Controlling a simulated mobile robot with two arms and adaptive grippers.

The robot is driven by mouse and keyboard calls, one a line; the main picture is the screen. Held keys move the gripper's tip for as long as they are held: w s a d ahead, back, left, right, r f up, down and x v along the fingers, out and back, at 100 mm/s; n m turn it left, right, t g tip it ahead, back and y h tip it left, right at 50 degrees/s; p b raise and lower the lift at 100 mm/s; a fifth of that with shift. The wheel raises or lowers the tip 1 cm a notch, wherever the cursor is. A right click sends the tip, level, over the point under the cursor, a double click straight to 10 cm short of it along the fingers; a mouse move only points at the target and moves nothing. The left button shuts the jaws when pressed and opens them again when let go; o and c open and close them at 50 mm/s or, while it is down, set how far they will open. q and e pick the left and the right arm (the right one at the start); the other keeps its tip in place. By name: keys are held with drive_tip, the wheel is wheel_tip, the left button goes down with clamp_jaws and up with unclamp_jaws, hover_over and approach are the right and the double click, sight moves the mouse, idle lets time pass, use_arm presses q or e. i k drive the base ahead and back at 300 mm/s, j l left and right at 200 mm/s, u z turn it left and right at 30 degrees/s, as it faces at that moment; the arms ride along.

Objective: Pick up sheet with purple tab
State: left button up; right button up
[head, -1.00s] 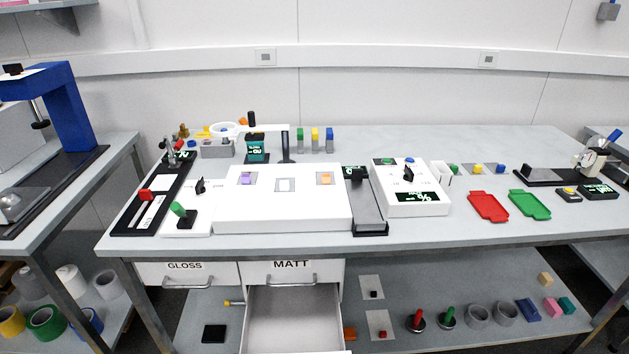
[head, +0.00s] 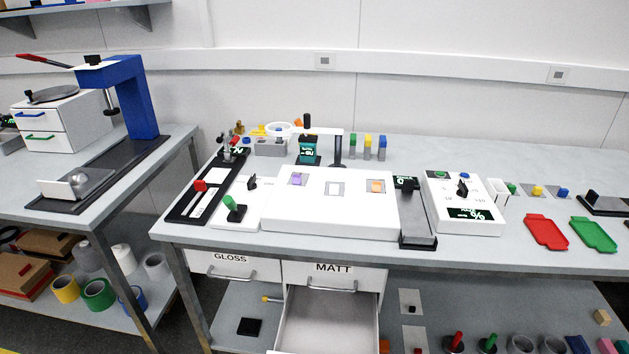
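The sheet with the purple tab (head: 297,180) lies on the left part of the white light box (head: 330,218) on the bench. The tab is a small purple block on a small greyish sheet. A sheet with an orange tab (head: 376,186) lies on the right part of the same box. A pale framed square (head: 334,189) sits between them. Neither of my grippers shows in the head view.
The drawer labelled MATT (head: 325,325) stands open below the bench front, and the GLOSS drawer (head: 222,266) is shut. A lamp-like stand (head: 337,150) rises behind the light box. A red tray (head: 546,232) and a green tray (head: 594,234) lie at right.

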sight(299, 179)
drive_tip(key=i+j, duration=0.1)
drive_tip(key=i, duration=0.35)
drive_tip(key=i+j+z, duration=0.1)
drive_tip(key=i, duration=0.3)
